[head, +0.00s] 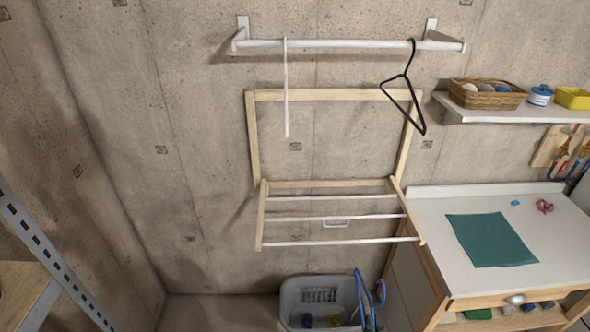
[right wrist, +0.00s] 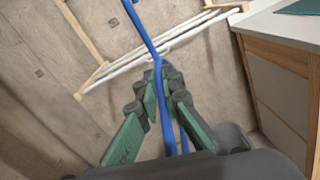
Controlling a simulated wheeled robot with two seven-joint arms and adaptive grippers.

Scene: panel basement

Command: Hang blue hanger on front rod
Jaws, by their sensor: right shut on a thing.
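The blue hanger (head: 371,300) shows in front of the grey basket in the head view, near the bottom edge. In the right wrist view it (right wrist: 147,32) runs up between my right gripper's green-padded fingers (right wrist: 168,88), which are shut on it. My right gripper does not show clearly in the head view. The wooden wall rack has several white rods; the front rod (head: 340,242) is the lowest in the picture. The hanger is below and apart from it in the head view. My left gripper is not in view.
A wall rail (head: 345,43) carries a black hanger (head: 407,92) and a thin white one (head: 286,95). A small white loop (head: 337,224) hangs at the rack rods. A grey basket (head: 292,297) stands below. A white-topped cabinet (head: 428,210) is close on the right.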

